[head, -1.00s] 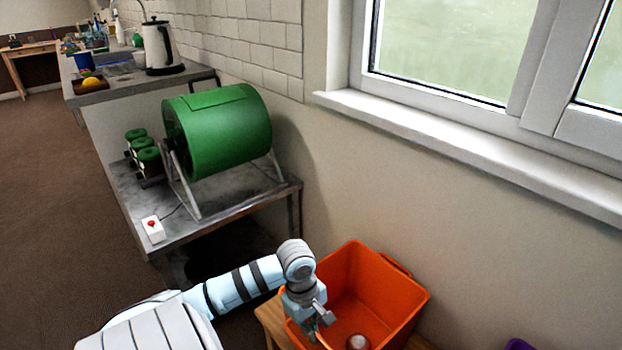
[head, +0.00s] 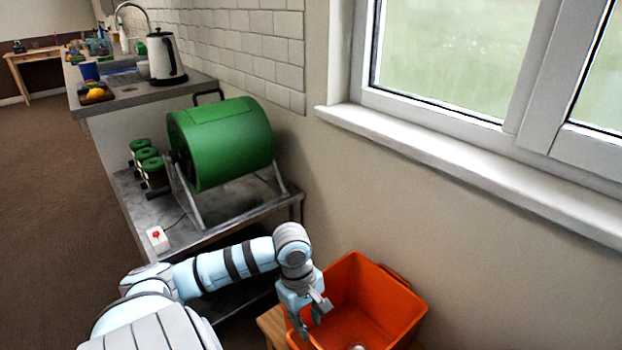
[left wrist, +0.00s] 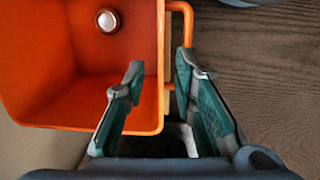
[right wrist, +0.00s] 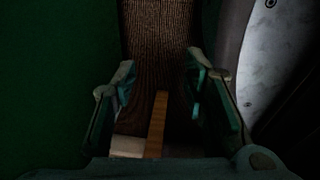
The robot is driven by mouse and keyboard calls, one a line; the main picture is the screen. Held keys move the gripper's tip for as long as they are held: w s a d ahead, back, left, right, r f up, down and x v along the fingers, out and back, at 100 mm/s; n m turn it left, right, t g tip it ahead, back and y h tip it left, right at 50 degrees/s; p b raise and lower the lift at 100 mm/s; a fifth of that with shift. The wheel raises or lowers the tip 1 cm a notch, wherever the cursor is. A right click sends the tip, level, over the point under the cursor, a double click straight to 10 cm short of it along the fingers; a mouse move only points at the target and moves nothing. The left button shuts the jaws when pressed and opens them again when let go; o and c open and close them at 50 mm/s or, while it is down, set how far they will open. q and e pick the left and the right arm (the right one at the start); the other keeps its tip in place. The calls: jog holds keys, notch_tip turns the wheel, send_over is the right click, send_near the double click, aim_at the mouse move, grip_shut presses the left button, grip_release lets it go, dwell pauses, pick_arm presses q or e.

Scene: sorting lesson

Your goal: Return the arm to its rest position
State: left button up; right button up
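My left gripper (head: 312,316) is at the left side of an orange bin (head: 374,312) in the head view. A small silvery round thing (left wrist: 108,20) lies inside the bin. My right gripper (right wrist: 160,78) shows only in the right wrist view, which is dark. It is open and empty, its fingers apart.
The bin stands on a wooden surface (head: 270,322) by the wall, below the windowsill (head: 480,165). A green drum (head: 222,142) stands on a grey bench (head: 205,225) with green-lidded jars (head: 147,160) and a red-buttoned switch box (head: 157,238). A kettle (head: 163,57) stands on the counter behind.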

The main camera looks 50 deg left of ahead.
pick_arm(q)
jog(key=r, duration=0.3)
jog(key=r+p, duration=0.1)
jog(key=shift+s+a+r, duration=0.15)
jog(key=shift+a+r, duration=0.1)
jog(key=shift+r, duration=0.05)
pick_arm(e)
jog(key=shift+s+a+r, duration=0.1)
jog(key=shift+a+r, duration=0.1)
jog(key=shift+r, duration=0.25)
jog(key=shift+s+a+r, duration=0.1)
jog(key=shift+a+r, duration=0.1)
jog(key=shift+r, duration=0.2)
